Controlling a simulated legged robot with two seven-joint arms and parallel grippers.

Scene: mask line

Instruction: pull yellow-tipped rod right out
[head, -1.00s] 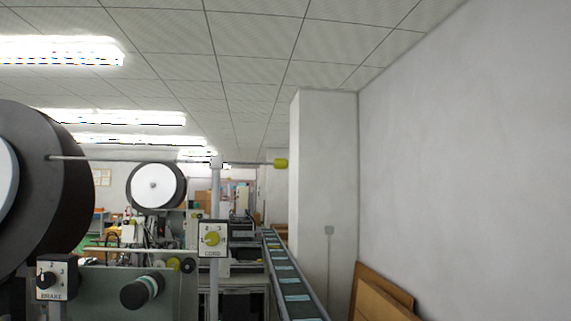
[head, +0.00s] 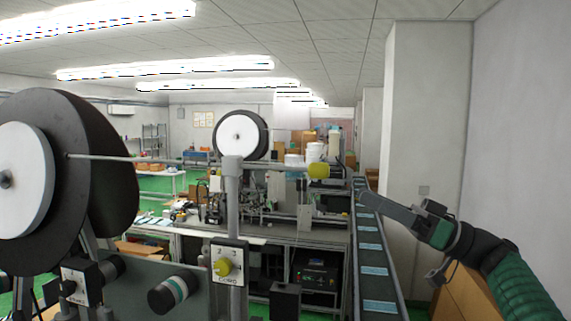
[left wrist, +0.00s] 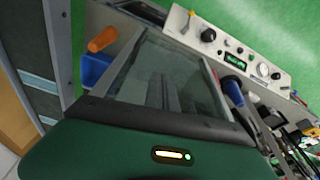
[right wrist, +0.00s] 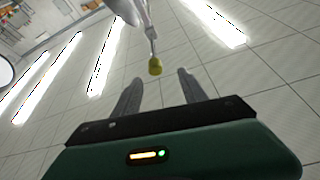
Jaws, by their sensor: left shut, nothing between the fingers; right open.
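A thin grey rod (head: 190,162) runs from the big black reel at left, through the head of a grey post, to a yellow tip (head: 319,171) on its right end. My right gripper (head: 363,198) is to the right of the yellow tip and a little lower, apart from it. In the right wrist view the open fingers (right wrist: 160,78) point at the yellow tip (right wrist: 155,67), which shows between and just beyond the fingertips. My left gripper (left wrist: 159,85) is shut and empty in the left wrist view, and is not in the head view.
The black reel (head: 65,180) stands at left. A conveyor (head: 372,250) runs back at right beside a white pillar (head: 425,110). The left wrist view shows a control panel (left wrist: 225,50).

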